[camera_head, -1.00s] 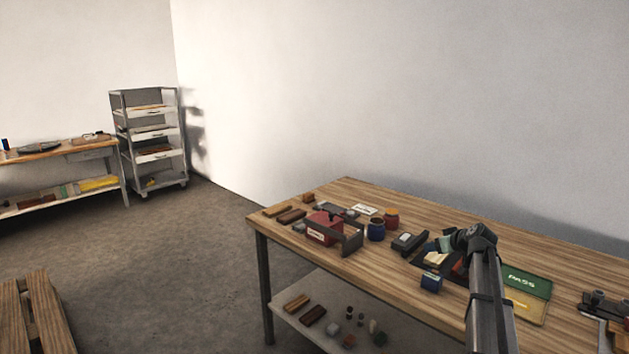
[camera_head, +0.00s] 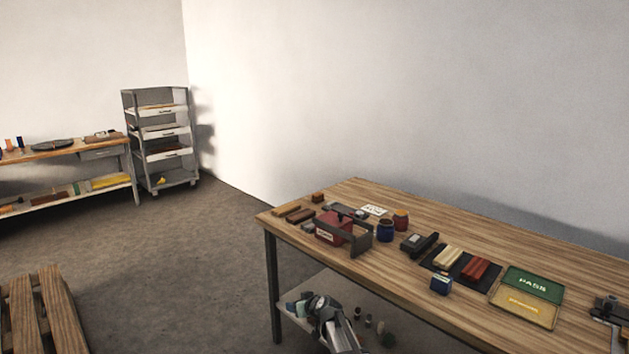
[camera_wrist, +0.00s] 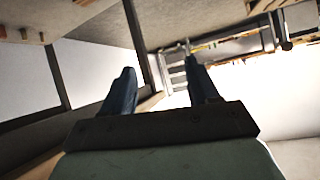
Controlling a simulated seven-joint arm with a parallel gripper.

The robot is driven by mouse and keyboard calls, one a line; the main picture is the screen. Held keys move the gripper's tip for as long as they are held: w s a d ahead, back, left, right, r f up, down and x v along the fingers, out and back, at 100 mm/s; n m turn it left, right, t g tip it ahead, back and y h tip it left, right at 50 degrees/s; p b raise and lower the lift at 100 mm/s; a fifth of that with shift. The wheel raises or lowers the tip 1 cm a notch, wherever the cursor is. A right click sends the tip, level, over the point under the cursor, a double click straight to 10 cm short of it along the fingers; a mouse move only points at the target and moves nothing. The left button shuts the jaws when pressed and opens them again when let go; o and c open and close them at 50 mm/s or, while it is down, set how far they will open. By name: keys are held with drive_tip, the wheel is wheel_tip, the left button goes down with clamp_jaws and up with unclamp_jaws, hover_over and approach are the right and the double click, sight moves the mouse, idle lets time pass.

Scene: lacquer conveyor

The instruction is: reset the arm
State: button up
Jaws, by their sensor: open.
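My gripper (camera_wrist: 160,85) shows in the wrist view with its two dark fingers spread apart and nothing between them. In the head view part of my arm shows low in the picture, in front of the wooden workbench (camera_head: 400,290) and over its lower shelf. The fingertips cannot be made out there. The wrist view looks out across the room, with a grey shelf cart (camera_wrist: 174,70) beyond the fingers.
A pallet (camera_head: 40,310) lies on the floor at left.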

drive_tip(key=s+a+f+m+g, duration=0.1)
drive_tip(key=s+a+f, duration=0.4)
drive_tip(key=a+f, duration=0.25)
drive_tip(key=s+a+f+g, duration=0.1)
drive_tip(key=s+a+f, duration=0.45)
drive_tip(key=f, duration=0.25)
drive_tip(key=s+d+f+g+h, duration=0.1)
drive_tip(key=s+f, duration=0.4)
drive_tip(key=f, duration=0.1)
drive_tip(key=s+d+f+m+g+h, duration=0.1)
drive_tip(key=s+d+f+g+h, duration=0.3)
drive_tip(key=s+d, duration=0.65)
drive_tip(key=s+d+f+m+g+y, duration=0.1)
drive_tip(key=s+d+f+g, duration=0.1)
drive_tip(key=s+d+f, duration=0.7)
drive_tip(key=s+d+r+m+g+h, duration=0.1)
drive_tip(key=s+d, duration=0.4)
drive_tip(key=s, duration=0.5)
drive_tip(key=s+d+r+g, duration=0.1)
drive_tip(key=s+d+g, duration=0.2)
drive_tip(key=s, duration=0.6)
drive_tip(key=s+d+r+m+g+h, duration=0.1)
drive_tip(key=s+d+r+g, duration=0.1)
drive_tip(key=s+d, duration=0.5)
drive_tip(key=s+g, duration=0.1)
drive_tip(key=s, duration=0.2)
drive_tip(key=shift+s+m+h, duration=0.3)
